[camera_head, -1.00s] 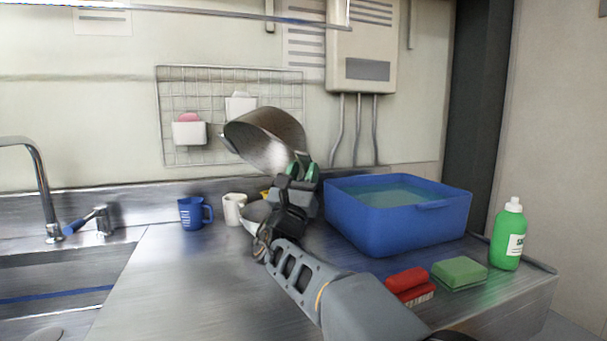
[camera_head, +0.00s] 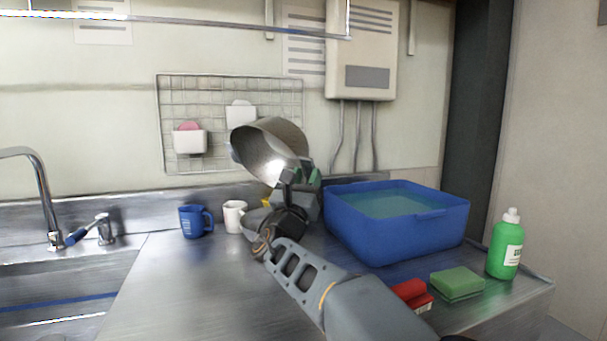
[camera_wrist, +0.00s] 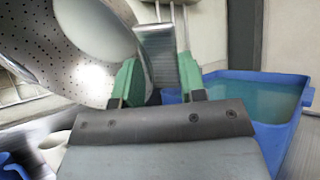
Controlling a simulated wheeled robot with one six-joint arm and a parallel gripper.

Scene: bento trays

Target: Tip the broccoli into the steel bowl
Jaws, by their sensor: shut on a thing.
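A steel colander (camera_head: 283,138) hangs in the air, strongly tilted with its open side toward the lower left. Its perforated wall (camera_wrist: 50,60) fills the left of the wrist view. My gripper (camera_head: 300,178) is shut on the colander's flat handle (camera_wrist: 158,55), between green fingertips, as the wrist view (camera_wrist: 155,85) shows. A grey rounded edge, perhaps the steel bowl (camera_head: 252,218), shows on the counter below, mostly hidden behind my gripper. No broccoli can be made out in either view.
A blue tub of water (camera_head: 395,235) stands right of my gripper. A blue mug (camera_head: 192,221) and a white mug (camera_head: 233,217) stand left. The front-left counter is clear.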

